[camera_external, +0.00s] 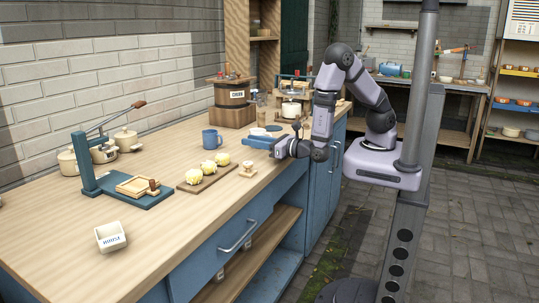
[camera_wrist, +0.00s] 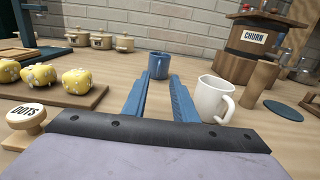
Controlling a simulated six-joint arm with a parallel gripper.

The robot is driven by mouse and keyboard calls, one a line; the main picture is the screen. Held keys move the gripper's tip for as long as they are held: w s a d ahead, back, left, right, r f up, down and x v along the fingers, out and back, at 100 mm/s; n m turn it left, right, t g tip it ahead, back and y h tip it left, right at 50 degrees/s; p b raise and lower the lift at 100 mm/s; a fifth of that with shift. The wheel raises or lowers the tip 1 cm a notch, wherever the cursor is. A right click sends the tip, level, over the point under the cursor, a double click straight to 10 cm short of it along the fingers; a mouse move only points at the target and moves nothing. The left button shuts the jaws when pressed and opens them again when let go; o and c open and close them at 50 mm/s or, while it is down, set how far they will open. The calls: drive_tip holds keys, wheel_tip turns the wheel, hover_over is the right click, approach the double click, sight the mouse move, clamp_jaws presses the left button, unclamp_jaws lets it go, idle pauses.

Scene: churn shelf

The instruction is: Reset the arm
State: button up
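My gripper (camera_external: 258,140) is over the wooden counter (camera_external: 150,222), near its right-hand edge, with the arm bent above it. In the wrist view its two blue fingers (camera_wrist: 159,90) stand apart with nothing between them. A blue mug (camera_wrist: 158,65) stands on the counter beyond the fingertips; it also shows left of the gripper in the external view (camera_external: 211,139). A white mug (camera_wrist: 214,99) stands close to the right finger. I cannot tell whether they touch.
Yellow patterned lumps (camera_external: 208,168) sit on a board beside a "DOTS" stamp (camera_wrist: 25,116). A blue press (camera_external: 122,186), a white labelled dish (camera_external: 111,237), lidded pots (camera_external: 103,152) and a "CHURN" tub (camera_external: 232,102) stand on the counter. The front-left counter is mostly clear.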

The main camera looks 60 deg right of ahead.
drive_tip(key=shift+r, duration=0.1)
drive_tip(key=d+r+m+h+p, duration=0.2)
drive_tip(key=d+r, duration=0.1)
drive_tip(key=shift+w+d+r, duration=0.15)
drive_tip(key=shift+w+r, duration=0.05)
drive_tip(key=shift+w, duration=0.2)
drive_tip(key=s+d+r+m+g+h+p, duration=0.1)
drive_tip(key=d+m+g+h, duration=0.3)
drive_tip(key=d+m+h, duration=0.7)
drive_tip(key=s+d+m+g, duration=0.1)
drive_tip(key=s+d+g, duration=0.2)
drive_tip(key=d, duration=0.2)
drive_tip(key=s+d+f+m+g+p, duration=0.1)
drive_tip(key=s+d+m+g, duration=0.1)
drive_tip(key=d, duration=0.3)
drive_tip(key=s+d+m+g+p, duration=0.1)
drive_tip(key=s+d+m+g, duration=0.1)
drive_tip(key=s+d+g, duration=0.2)
drive_tip(key=shift+s+d+f+y, duration=0.3)
drive_tip(key=shift+s+d, duration=0.15)
drive_tip(key=shift+d, duration=0.1)
drive_tip(key=s+a+f+m+g+y+p, duration=0.25)
drive_tip(key=s+m+g+y, duration=0.4)
drive_tip(key=s+m, duration=0.4)
drive_tip(key=w+a+r+m+t+y+p, duration=0.1)
drive_tip(key=w+a+m+y, duration=0.1)
drive_tip(key=a+m+y, duration=0.4)
drive_tip(key=shift+m, duration=0.75)
